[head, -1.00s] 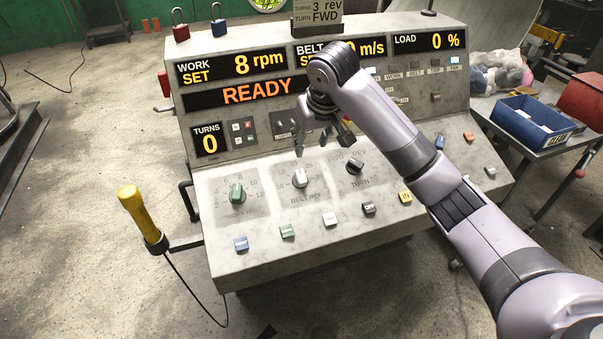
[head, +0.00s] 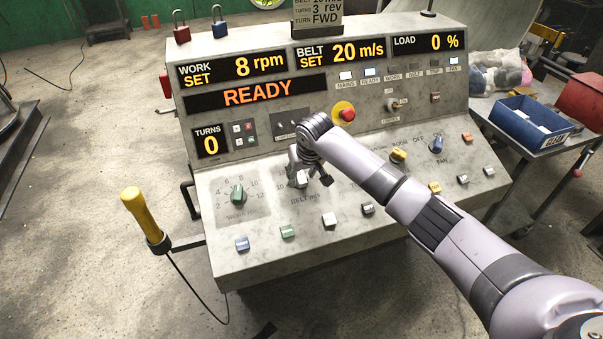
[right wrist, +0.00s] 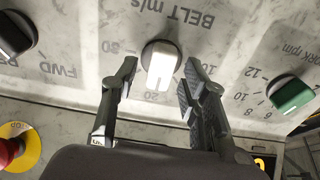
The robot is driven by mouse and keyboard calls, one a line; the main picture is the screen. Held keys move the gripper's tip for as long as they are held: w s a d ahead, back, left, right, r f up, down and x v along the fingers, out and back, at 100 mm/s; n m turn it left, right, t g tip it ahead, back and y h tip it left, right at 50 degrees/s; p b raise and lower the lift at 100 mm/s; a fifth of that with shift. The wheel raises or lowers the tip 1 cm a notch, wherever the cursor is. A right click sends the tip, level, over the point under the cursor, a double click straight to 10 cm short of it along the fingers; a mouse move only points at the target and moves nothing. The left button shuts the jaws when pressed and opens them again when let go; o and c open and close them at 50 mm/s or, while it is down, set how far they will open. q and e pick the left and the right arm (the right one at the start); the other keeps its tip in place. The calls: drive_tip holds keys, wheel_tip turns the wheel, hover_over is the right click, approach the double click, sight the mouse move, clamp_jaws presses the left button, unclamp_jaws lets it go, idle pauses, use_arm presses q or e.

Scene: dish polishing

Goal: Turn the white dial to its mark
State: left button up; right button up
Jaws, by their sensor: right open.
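The white dial (head: 301,179) is on the sloped panel of the grey console, above the BELT m/s lettering. In the right wrist view the white dial (right wrist: 160,68) shows a pale grip bar, with one end toward a number that looks like 20. My right gripper (head: 312,174) is low over the dial and partly covers it in the head view. In the right wrist view the open fingers of my right gripper (right wrist: 161,63) stand on either side of the dial, with a gap to each side. My left gripper is not in view.
A green dial (head: 238,195) sits left of the white one. Several push buttons line the panel's lower edge, including a white button (head: 329,220). A red stop button (head: 347,114) is above. The belt display (head: 339,53) reads SET 20 m/s. A yellow-handled tool (head: 140,213) stands at left.

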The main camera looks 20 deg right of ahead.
drive_tip(key=shift+f, duration=0.15)
clamp_jaws()
idle(0.5)
